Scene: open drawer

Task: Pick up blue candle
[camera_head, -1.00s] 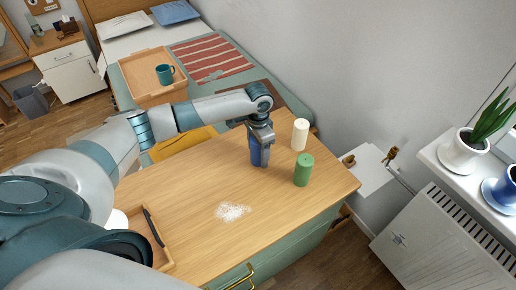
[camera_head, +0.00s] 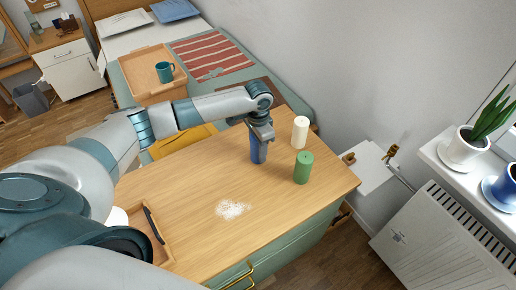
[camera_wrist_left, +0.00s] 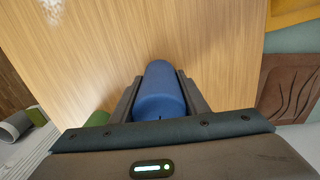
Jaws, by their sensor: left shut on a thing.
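My right gripper is not in view.
A green candle (camera_head: 303,168) and a white candle (camera_head: 300,132) stand close to the right of the blue one. White grains (camera_head: 231,209) lie on the wood. A tray (camera_head: 150,236) with a dark pen-like object is at the left front. The front middle is free.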

